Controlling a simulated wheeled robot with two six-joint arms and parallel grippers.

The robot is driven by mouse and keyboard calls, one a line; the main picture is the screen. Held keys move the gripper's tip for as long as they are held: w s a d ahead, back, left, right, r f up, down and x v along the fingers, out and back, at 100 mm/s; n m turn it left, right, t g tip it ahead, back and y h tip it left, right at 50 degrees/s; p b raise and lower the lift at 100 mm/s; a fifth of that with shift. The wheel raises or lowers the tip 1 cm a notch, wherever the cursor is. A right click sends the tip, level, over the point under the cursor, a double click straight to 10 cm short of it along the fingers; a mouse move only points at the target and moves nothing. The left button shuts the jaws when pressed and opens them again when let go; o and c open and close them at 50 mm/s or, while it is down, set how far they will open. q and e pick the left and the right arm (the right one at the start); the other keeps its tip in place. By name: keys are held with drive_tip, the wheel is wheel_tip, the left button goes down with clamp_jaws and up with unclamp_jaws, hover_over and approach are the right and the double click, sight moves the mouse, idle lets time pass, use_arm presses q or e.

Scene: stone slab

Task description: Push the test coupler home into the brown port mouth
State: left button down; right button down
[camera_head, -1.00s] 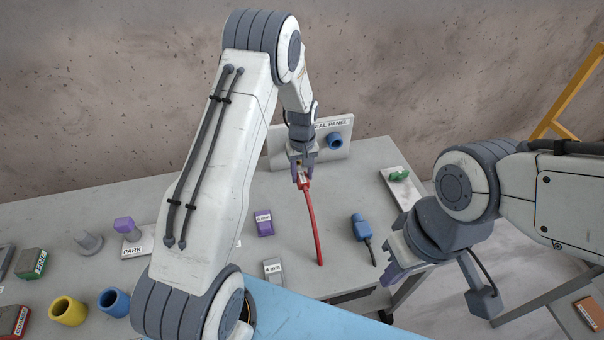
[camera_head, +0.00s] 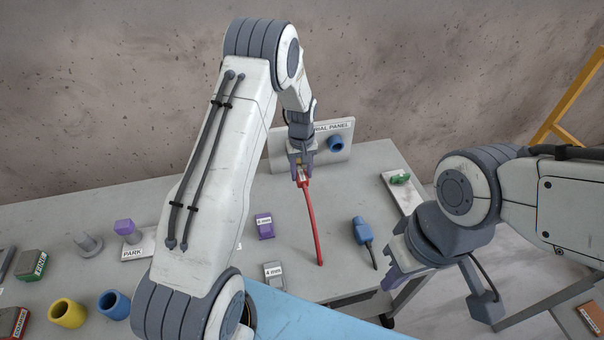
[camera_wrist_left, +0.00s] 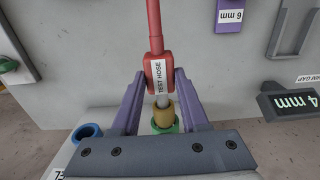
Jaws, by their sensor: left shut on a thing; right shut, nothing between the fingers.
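My left gripper (camera_head: 301,165) is shut on the red test coupler (camera_head: 303,181), in front of the panel (camera_head: 278,150) at the back of the bench. In the left wrist view the coupler (camera_wrist_left: 158,72), labelled TEST HOSE, sits between the purple fingers (camera_wrist_left: 160,84). Its pale metal nose (camera_wrist_left: 162,101) points at the brown port mouth (camera_wrist_left: 163,117), which has a green ring (camera_wrist_left: 165,129) by it. The nose overlaps the mouth in this view; how deep it sits I cannot tell. The gripper hides the brown port in the head view. My right gripper (camera_head: 391,280) is shut and empty near the bench's right edge.
A blue port (camera_head: 336,144) is on the panel, right of my left gripper. The red hose (camera_head: 315,230) trails forward over the bench. A blue connector (camera_head: 362,230), a purple block (camera_head: 265,226) and a grey 4 mm block (camera_head: 273,272) stand nearby.

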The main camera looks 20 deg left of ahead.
sight(300, 171)
use_arm(q)
drive_tip(key=shift+w+a, duration=0.65)
drive_tip(key=shift+w, duration=0.25)
drive_tip(key=shift+c, duration=1.7)
unclamp_jaws()
drive_tip(key=shift+r+b, duration=0.5)
wheel_tip(300, 171, up, 10)
drive_tip(key=b, duration=0.3)
drive_tip(key=shift+f, duration=0.25)
